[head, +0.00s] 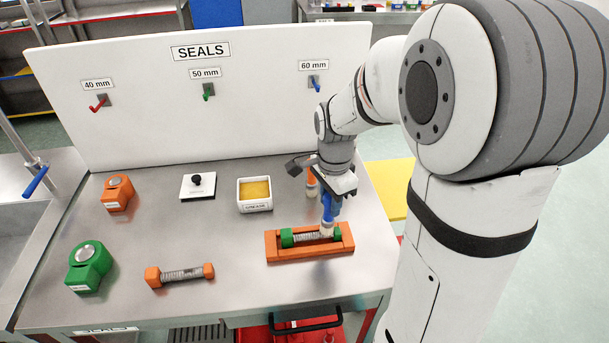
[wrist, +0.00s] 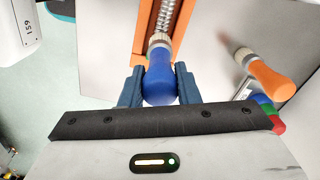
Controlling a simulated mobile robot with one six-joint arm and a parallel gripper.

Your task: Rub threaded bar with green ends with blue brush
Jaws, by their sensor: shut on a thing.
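The threaded bar with green ends (head: 287,238) lies in an orange cradle (head: 285,257) at the front right of the steel bench. My gripper (head: 330,200) is above the cradle's right part. It is shut on the blue brush, whose blue handle (wrist: 160,82) sits between the two fingers in the wrist view. The brush points down, and its pale bristle end (head: 326,230) is at the bar's right part. The bar's thread (wrist: 164,15) shows just beyond the brush tip. I cannot tell whether the bristles touch it. My gripper partly hides the brush in the head view.
An orange-handled brush (wrist: 270,75) stands close beside my gripper. A grease tub (head: 255,194), a white plate with a black knob (head: 198,186), an orange-ended bar (head: 180,275), an orange block (head: 117,193) and a green block (head: 88,266) stand left. The SEALS board (head: 200,120) rises behind.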

